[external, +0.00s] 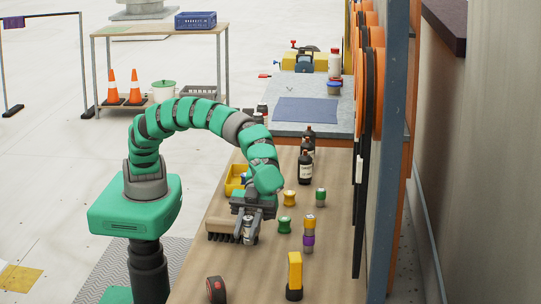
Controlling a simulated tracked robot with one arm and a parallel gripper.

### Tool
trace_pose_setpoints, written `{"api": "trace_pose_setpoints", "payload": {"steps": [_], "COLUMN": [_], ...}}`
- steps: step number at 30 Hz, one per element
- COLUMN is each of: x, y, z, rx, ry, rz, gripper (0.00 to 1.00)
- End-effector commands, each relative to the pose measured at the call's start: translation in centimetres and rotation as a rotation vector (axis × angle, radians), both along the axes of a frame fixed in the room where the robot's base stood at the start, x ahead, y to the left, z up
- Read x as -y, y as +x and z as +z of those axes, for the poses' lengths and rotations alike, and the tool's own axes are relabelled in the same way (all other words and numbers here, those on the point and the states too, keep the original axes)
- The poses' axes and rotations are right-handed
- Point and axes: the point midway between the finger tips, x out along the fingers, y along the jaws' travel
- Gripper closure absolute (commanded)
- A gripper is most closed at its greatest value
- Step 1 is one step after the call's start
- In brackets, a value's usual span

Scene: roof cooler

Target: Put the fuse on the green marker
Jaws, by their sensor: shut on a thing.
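My gripper (249,237) points down over the wooden bench top, shut on a small grey cylinder (249,226) that looks like the fuse; the fingers hide part of it. Whether it touches the bench, I cannot tell. A green spool-shaped piece (285,226) stands just to the right of my gripper, apart from it. A grey cylinder with a green top (320,197) stands further right and back. Which of these green things is the green marker, I cannot tell.
Right of my gripper stand a yellow spool-shaped piece (289,198), a yellow-topped cylinder (309,222) and a purple-banded one (308,242). A brush (226,228) lies close left. Nearer are a yellow upright tool (294,273) and a tape measure (215,290). Dark bottles (305,168) stand behind.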

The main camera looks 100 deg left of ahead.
Motion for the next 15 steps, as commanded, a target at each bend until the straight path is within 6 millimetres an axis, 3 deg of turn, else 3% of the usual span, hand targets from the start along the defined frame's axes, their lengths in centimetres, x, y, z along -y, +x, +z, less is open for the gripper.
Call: {"api": "trace_pose_setpoints", "payload": {"steps": [5, 8, 15], "x": [-1.9, -4.7, -13.6], "y": [0.9, 1.9, 3.5], "z": [-0.3, -0.5, -1.6], "rx": [-0.003, -0.004, -0.006], "ry": [-0.001, -0.004, -0.004], "rz": [0.01, 0.022, 0.041], "gripper": [1.0, 1.0, 1.0]}}
